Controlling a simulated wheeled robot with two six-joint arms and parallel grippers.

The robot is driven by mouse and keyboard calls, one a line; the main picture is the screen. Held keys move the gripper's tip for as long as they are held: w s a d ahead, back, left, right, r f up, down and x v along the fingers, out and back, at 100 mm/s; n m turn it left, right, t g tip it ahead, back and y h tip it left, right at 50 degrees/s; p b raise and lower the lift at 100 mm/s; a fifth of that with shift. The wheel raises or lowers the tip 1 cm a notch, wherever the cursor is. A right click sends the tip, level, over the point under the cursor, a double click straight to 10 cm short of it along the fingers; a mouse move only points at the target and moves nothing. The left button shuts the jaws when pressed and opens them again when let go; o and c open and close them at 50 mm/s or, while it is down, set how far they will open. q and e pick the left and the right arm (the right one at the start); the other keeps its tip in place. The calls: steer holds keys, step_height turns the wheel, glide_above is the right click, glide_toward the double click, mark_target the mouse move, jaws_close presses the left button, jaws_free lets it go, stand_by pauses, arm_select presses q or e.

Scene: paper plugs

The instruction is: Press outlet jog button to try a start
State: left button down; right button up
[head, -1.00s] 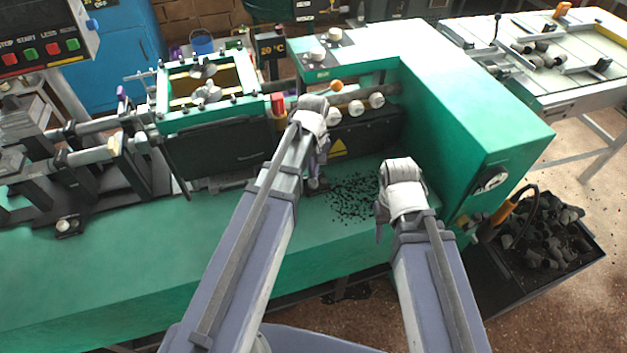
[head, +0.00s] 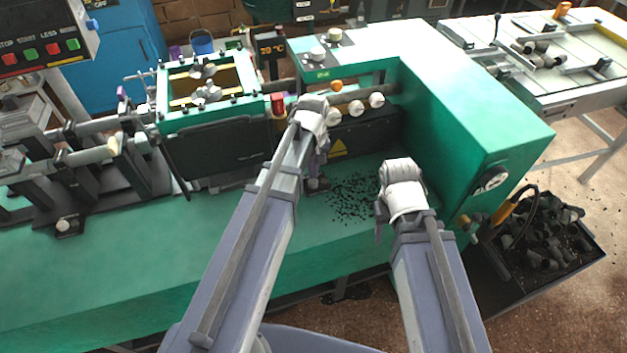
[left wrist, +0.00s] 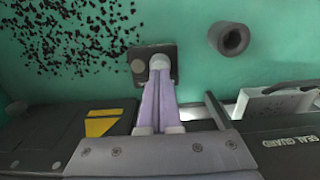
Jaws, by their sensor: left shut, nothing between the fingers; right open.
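A small black button box (head: 318,186) lies on the green machine bed beside dark scraps. In the left wrist view this box (left wrist: 139,72) carries a grey round button and a second pale round part at my fingertips. My left gripper (head: 317,177) points down at the box. Its fingers are shut and empty in the left wrist view (left wrist: 159,72), and their tips overlap the box; I cannot tell if the button is pressed in. My right gripper (head: 381,222) is open above the bed's right part, its fingers mostly hidden by its wrist.
The tall green housing (head: 455,90) stands right of both grippers. A dark guard panel with a yellow warning triangle (head: 338,148) is behind the left gripper. A tray of dark plugs (head: 590,255) sits on the floor at right.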

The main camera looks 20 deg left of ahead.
mark_target(313, 181)
arm_select(q)
steer(key=shift+f, duration=0.2)
steer(key=shift+f+b, duration=0.9)
steer(key=shift+b, duration=0.2)
steer(key=shift+f, duration=0.1)
stand_by(0.5)
steer(key=shift+r+p, duration=1.1)
steer(key=shift+r, duration=0.1)
step_height(313, 181, up, 3)
steer(key=p, duration=0.3)
